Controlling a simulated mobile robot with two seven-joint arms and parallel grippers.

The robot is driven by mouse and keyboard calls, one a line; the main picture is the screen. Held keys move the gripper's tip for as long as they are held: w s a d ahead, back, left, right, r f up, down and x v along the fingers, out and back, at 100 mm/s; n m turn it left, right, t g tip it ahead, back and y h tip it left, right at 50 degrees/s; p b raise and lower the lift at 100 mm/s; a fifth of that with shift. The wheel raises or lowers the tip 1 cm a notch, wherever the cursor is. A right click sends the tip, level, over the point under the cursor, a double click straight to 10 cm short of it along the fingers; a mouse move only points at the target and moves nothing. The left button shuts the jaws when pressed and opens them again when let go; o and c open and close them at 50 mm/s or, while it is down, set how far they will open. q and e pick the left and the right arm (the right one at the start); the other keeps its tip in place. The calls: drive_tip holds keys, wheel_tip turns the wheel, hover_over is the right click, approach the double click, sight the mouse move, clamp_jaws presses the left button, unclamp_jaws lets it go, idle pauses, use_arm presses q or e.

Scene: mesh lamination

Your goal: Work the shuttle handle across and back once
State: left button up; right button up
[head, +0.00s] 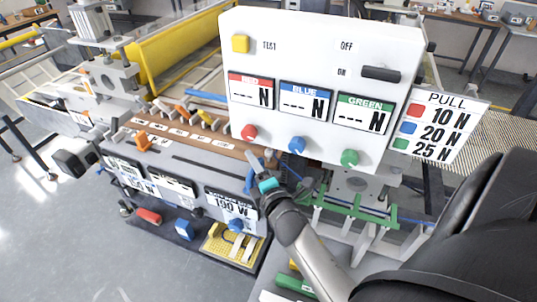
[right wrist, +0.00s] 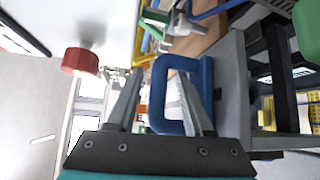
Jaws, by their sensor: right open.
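A blue U-shaped handle (right wrist: 161,92), which I take to be the shuttle handle, fills the middle of the right wrist view. It stands out from a grey block on the right. My right gripper (right wrist: 160,95) is open, with its two fingers either side of the handle's arch; I cannot tell whether they touch it. In the head view my right gripper (head: 257,160) is at the front of the machine, below the white panel. A piece of the blue handle (head: 249,181) shows beside it there. My left gripper is not in view.
The white panel (head: 320,60) with red, blue and green knobs rises just above my right gripper. A red knob (right wrist: 80,62) is close by in the wrist view. A green rack (head: 355,208) stands to the right. Open floor lies at the front left.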

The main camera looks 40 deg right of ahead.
drive_tip(key=b+v, duration=0.1)
drive_tip(key=v, duration=1.3)
drive_tip(key=shift+b, duration=0.3)
